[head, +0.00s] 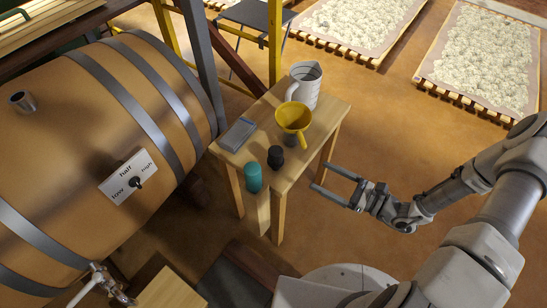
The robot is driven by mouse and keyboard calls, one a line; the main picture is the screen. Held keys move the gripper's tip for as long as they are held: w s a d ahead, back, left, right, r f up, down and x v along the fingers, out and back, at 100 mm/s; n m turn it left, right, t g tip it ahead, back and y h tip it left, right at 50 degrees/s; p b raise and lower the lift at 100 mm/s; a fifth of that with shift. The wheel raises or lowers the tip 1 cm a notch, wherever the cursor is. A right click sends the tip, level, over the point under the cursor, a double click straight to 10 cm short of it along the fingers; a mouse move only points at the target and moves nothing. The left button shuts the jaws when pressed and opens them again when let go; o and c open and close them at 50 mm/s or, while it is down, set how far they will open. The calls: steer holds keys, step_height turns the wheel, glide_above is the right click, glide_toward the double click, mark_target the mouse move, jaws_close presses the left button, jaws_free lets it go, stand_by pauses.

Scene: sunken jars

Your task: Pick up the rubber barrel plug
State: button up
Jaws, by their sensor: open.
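The black rubber barrel plug (276,157) stands on the small wooden table (329,112), near its front edge. It looks like a short dark stub, with a teal cylinder (252,177) close to its left and a yellow funnel (293,117) behind it on the right. My gripper (321,177) is open and empty, to the right of the table. Its two fingers point left toward the table edge, apart from the plug. Its height relative to the tabletop is hard to tell.
A white jug (305,84) stands at the table's back, and a grey flat device (237,134) lies at its left. A large wooden barrel (75,150) with a metal bung opening (22,101) fills the left side. Open floor lies right of the table.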

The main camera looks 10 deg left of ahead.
mark_target(282, 157)
steer(key=b+x, duration=0.4)
steer(key=x, duration=1.2)
steer(key=shift+a, duration=0.25)
steer(key=shift+w, duration=0.1)
jaws_close()
